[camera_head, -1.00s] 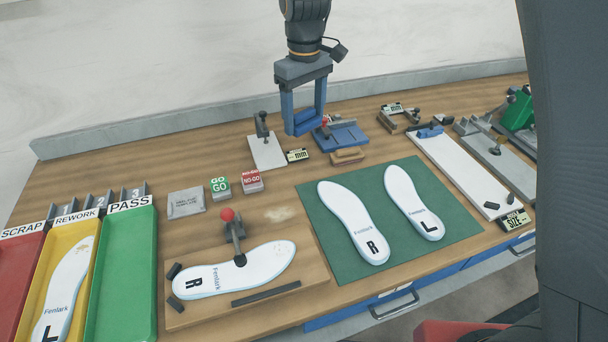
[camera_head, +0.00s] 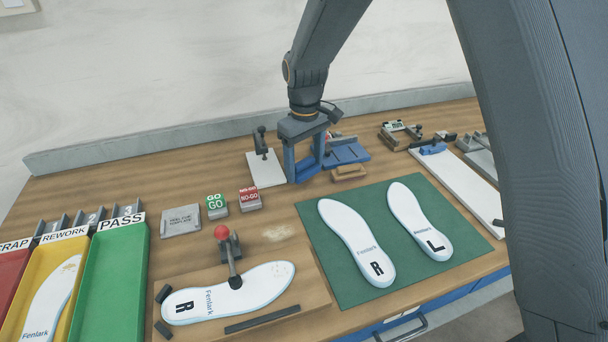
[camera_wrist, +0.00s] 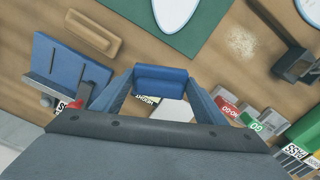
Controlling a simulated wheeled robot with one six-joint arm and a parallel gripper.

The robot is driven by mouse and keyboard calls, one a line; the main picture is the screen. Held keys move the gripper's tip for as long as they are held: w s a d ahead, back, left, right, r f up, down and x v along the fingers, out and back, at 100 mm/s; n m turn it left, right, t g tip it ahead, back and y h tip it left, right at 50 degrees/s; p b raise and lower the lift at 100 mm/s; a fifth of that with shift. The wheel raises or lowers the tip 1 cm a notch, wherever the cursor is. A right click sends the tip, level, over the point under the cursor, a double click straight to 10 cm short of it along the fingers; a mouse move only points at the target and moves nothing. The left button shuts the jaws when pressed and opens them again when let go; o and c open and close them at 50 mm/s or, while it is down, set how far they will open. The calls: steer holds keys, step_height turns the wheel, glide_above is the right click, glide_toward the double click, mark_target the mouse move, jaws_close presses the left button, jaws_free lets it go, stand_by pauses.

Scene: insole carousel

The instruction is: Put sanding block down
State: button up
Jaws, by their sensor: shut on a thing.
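My gripper (camera_head: 304,172) is shut on a blue block, the sanding block (camera_wrist: 160,82). In the wrist view the block spans the gap between the two blue fingers. In the head view it hangs low over the table's back part, between a white board with a clamp (camera_head: 265,167) and a blue fixture (camera_head: 345,153). I cannot tell whether it touches the table. A tan wooden holder with a shallow recess (camera_head: 348,173) lies just right of the gripper; it also shows in the wrist view (camera_wrist: 93,33), apart from the block.
A green mat (camera_head: 345,288) with two white insoles lies in front. GO (camera_head: 216,207) and NO-GO (camera_head: 250,199) blocks and a grey plate (camera_head: 181,221) stand to the left. A clamped insole (camera_head: 260,285) and colored trays (camera_head: 113,285) are nearer. A small gauge is partly behind my gripper.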

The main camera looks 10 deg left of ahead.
mark_target(305, 168)
steer(key=shift+f+p, duration=0.55)
steer(key=shift+f, duration=1.45)
steer(key=o, duration=1.1)
steer(key=shift+f, duration=0.1)
